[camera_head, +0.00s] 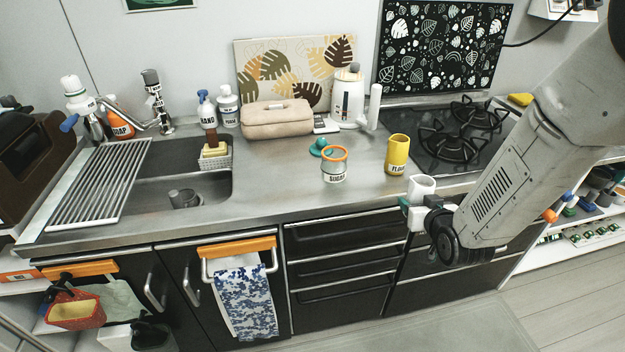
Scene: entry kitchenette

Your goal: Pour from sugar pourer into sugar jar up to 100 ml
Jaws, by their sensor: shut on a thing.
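The sugar jar (334,172) stands upright on the steel counter, with an orange rim, an open top and a label reading SUGAR. A teal lid-like piece (319,148) lies just behind it. My gripper (416,206) is at the counter's front edge, right of the jar and apart from it. It is shut on a small white cup-like vessel, which I take to be the sugar pourer (422,186). The pourer looks roughly upright. Its contents and the fill level in the jar cannot be made out.
A yellow flour container (397,155) stands between the jar and the hob (450,140), close behind the pourer. The sink (185,185) is at left. The counter left of the jar is clear.

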